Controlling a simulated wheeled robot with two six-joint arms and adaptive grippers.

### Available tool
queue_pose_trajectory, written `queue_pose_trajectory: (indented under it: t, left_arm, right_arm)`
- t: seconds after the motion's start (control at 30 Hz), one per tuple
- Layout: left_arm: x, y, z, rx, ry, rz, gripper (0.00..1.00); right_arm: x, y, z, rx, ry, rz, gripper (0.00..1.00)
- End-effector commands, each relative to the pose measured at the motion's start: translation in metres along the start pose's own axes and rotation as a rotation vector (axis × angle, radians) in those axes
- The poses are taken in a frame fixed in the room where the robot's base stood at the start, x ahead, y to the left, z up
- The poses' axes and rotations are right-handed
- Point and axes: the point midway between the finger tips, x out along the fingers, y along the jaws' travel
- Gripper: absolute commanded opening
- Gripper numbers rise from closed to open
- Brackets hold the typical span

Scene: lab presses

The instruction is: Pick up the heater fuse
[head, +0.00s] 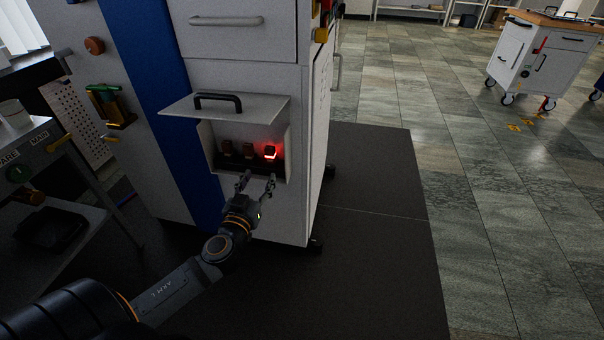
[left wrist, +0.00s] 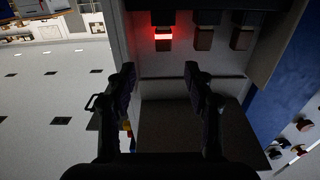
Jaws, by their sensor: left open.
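Three fuses sit in a row in an open compartment (head: 207,143) of the white cabinet. The rightmost fuse (head: 270,152) glows red at its lower part; it is at the top left in the left wrist view (left wrist: 163,42). The middle fuse (head: 249,150) and left fuse (head: 227,147) are brown and unlit. No readable label shows which is the heater fuse. My left gripper (head: 257,182) is open and empty, just in front of the compartment's lower edge, below the middle and right fuses. In the left wrist view, its spread fingers (left wrist: 160,68) are apart from the fuses. My right gripper is not in view.
A raised flap (head: 240,108) with a black handle (head: 218,98) juts out above the compartment. A drawer (head: 240,35) is higher up. A dark bench (head: 75,205) stands at left. A dark mat (head: 380,240) and open floor lie to the right, with a white cart (head: 540,60) beyond.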

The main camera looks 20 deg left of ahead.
Motion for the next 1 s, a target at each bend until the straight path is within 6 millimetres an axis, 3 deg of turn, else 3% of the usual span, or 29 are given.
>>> queue_pose_trajectory:
  t: [0.17,0.4,0.63,0.8,1.0]
  left_arm:
    - [0.007,0.001,-0.004,-0.007,0.008,0.000,0.53]
    - [0.047,0.000,-0.004,-0.007,0.008,0.000,0.53]
    - [0.057,-0.001,-0.002,-0.005,0.005,0.001,0.53]
    - [0.085,-0.007,0.004,-0.006,0.007,0.000,0.53]
    - [0.105,-0.006,0.003,-0.006,0.005,0.002,0.53]
  right_arm:
    - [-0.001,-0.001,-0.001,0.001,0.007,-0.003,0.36]
    - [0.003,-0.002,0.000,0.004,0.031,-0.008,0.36]
    - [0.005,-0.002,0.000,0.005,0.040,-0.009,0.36]
    - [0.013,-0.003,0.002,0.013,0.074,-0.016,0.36]
    - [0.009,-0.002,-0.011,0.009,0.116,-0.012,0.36]
